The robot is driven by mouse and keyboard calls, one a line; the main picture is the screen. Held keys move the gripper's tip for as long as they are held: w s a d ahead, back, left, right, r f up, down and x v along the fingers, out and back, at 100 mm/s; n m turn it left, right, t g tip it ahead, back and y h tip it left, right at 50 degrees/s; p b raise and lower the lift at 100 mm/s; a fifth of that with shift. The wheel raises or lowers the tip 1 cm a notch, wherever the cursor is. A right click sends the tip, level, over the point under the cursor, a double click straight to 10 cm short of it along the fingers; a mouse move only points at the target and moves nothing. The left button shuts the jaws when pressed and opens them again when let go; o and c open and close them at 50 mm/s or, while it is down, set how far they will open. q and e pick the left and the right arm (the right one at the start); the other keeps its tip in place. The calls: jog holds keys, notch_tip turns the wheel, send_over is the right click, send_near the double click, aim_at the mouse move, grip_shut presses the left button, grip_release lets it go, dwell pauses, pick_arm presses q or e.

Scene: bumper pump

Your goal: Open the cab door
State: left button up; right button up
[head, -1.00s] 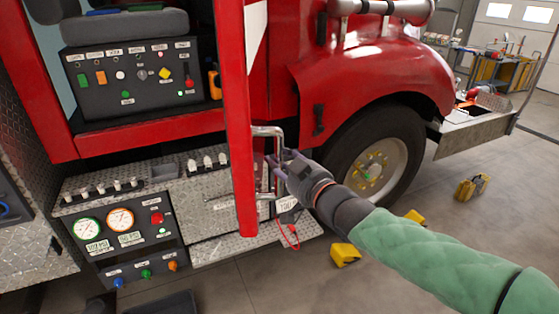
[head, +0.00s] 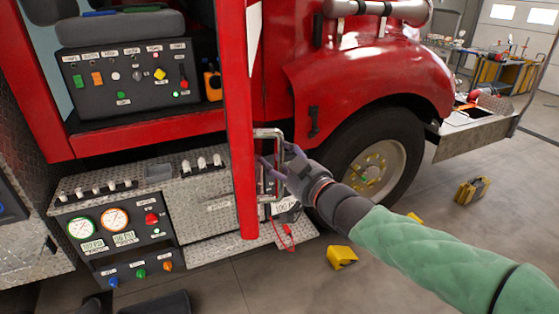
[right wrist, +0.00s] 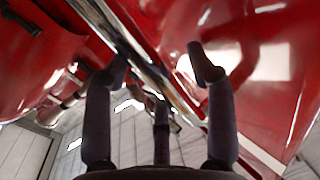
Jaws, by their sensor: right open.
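The red cab door (head: 238,130) stands open, seen nearly edge-on in the middle of the head view, with the cab interior showing to its left. A chrome grab handle (head: 277,134) runs down beside the door's right side. My right gripper (head: 266,175) is open at the lower part of this handle, close to the door. In the right wrist view its fingers (right wrist: 160,70) are spread, with the chrome bar and red panel just beyond them. I cannot tell whether they touch the bar. My left gripper is not in view.
A control panel (head: 125,75) sits inside the cab. A gauge panel (head: 115,235) and diamond-plate step lie below. The front wheel (head: 375,165) and red fender are to the right.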

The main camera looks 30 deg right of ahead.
jog(key=shift+s+f, duration=0.1)
jog(key=s+d, duration=0.1)
jog(key=s, duration=1.1)
jog(key=shift+d, duration=0.1)
dwell(0.6)
